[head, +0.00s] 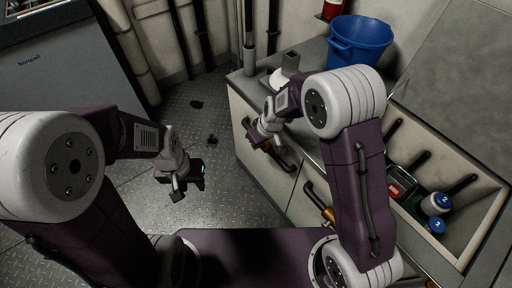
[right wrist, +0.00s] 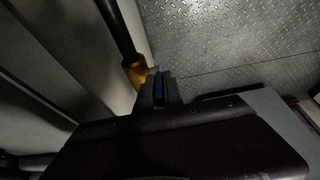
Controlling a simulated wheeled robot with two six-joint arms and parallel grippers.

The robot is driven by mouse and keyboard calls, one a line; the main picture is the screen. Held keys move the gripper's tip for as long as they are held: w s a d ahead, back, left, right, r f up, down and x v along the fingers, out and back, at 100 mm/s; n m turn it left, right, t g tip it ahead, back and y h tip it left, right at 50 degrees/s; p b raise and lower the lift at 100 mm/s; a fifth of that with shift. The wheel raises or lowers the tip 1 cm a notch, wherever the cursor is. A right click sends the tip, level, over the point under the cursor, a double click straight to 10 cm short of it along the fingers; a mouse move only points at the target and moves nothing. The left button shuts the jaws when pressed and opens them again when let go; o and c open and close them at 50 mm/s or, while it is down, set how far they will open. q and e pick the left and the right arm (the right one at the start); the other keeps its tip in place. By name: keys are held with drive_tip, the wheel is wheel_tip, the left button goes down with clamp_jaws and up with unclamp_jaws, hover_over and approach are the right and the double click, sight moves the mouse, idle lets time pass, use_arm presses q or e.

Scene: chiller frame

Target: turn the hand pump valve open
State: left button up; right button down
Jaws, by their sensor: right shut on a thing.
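My right gripper (head: 264,143) is at the front of the grey cabinet, by a dark bar handle (head: 284,160). In the right wrist view its fingers (right wrist: 158,88), one with a blue strip, are shut beside the brass-coloured end of a dark bar (right wrist: 135,70). The arm partly hides the grip. My left gripper (head: 178,184) hangs over the floor, apart from everything; its finger gap is unclear. I cannot pick out the hand pump valve for sure. A white round part beside a grey block (head: 290,63) stands on the counter just behind the right gripper.
A second dark handle with a brass-coloured piece (head: 327,213) is on the cabinet front. A blue bucket (head: 359,41) stands on the counter. A recessed bin (head: 474,216) at the right holds bottles and tools. Pipes line the back wall. The tread-plate floor (head: 225,185) is mostly clear.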

drive_tip(key=shift+s+d+f+t+y+b, duration=0.2)
drive_tip(key=shift+s+f+t+y+b, duration=0.25)
drive_tip(key=shift+b, duration=2.55)
drive_tip(key=shift+s+d+f+t+y+b, duration=0.2)
drive_tip(key=shift+t+b, duration=0.45)
drive_tip(key=shift+b, duration=2.35)
drive_tip(key=shift+r+y+b, duration=0.2)
drive_tip(key=shift+y+b, duration=0.05)
drive_tip(key=shift+b, duration=0.55)
